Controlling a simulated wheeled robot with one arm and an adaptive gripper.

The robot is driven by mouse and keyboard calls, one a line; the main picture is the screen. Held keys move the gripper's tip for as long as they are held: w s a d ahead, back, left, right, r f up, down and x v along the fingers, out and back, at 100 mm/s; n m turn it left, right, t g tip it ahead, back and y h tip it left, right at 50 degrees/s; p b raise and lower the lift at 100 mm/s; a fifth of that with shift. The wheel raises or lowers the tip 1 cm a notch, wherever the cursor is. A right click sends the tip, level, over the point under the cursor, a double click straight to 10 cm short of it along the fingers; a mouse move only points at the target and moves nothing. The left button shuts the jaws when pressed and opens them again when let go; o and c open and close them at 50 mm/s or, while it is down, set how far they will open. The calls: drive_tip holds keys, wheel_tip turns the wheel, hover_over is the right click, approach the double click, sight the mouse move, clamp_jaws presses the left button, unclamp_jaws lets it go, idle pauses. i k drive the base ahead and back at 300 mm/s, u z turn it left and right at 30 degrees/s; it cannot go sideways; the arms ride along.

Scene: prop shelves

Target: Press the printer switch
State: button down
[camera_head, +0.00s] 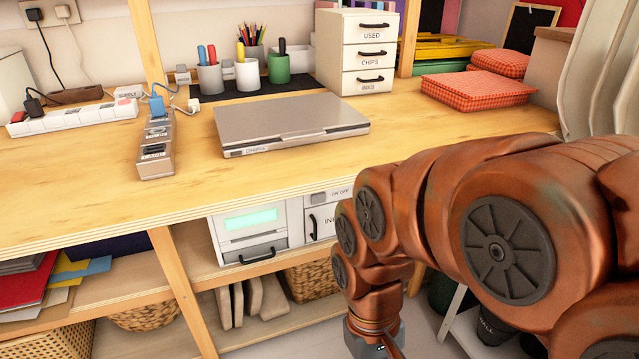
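The white printer (250,227) stands on the shelf under the wooden desk. It has a lit green screen (251,219) and a dark handle on its lower front. To its right is a white panel marked ON/OFF, with a small grey switch (318,198) beside the lettering. My copper-coloured arm crosses the right side and bends down in front of the shelf, just right of the panel. The arm's end reaches the bottom edge of the picture, below and right of the switch and apart from it. My gripper's fingers are out of view.
The desk (90,190) overhangs the printer. A closed laptop (290,122), power strip (75,116), pen cups and white drawers (356,50) stand on it. A wooden upright (182,290) is left of the printer. A wicker basket (312,281) sits below.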

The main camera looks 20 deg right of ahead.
sight(318, 198)
drive_tip(key=k, duration=0.5)
drive_tip(key=u, duration=1.15)
drive_tip(key=i, duration=0.6)
drive_tip(key=z, duration=1)
